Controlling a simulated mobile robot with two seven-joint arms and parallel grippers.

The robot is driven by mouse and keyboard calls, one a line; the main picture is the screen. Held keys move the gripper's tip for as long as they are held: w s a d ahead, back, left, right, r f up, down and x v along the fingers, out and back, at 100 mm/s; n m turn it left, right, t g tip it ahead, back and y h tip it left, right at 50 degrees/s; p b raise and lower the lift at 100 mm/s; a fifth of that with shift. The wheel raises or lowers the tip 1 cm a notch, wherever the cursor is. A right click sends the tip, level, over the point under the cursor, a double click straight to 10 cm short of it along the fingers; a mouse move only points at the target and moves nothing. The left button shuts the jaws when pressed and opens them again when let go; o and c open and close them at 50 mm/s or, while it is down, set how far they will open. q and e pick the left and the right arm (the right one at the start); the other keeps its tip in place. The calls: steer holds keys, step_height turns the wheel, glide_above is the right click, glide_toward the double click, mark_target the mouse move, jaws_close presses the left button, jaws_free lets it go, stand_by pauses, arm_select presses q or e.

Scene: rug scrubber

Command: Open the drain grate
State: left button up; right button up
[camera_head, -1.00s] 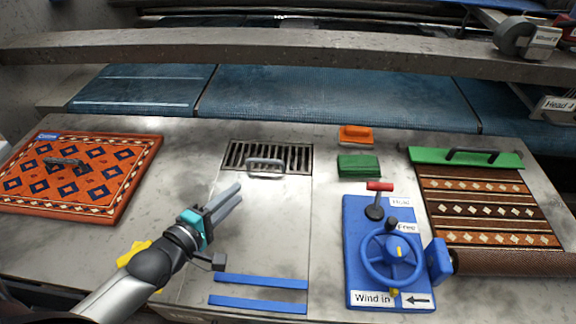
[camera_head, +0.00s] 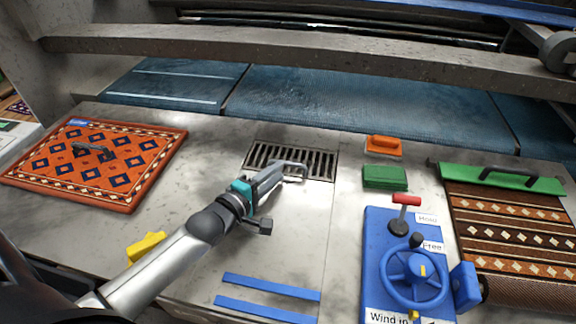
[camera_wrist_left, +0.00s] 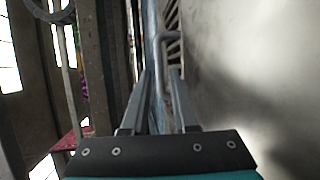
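The drain grate (camera_head: 262,154) is a dark slotted metal grid set flat in the grey worktop, with a grey bar handle (camera_head: 303,172) at its front edge. It looks shut. My left gripper (camera_head: 280,172) reaches in from the left and has its fingertips at the handle, partly covering it. In the left wrist view the two fingers (camera_wrist_left: 161,80) are apart, with the handle (camera_wrist_left: 168,36) just beyond their tips, in line with the gap. I cannot tell whether they touch it. My right gripper is not in view.
An orange patterned rug (camera_head: 104,165) with a handle lies at left. A green block (camera_head: 385,177) and an orange brush (camera_head: 383,146) sit right of the grate. A blue wheel panel (camera_head: 376,235) and a brown rug (camera_head: 505,230) are at right. A beam (camera_head: 300,58) crosses behind.

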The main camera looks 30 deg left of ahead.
mark_target(288, 164)
arm_select(q)
steer(key=shift+b+x, duration=0.55)
steer(key=shift+x, duration=2.15)
jaws_close()
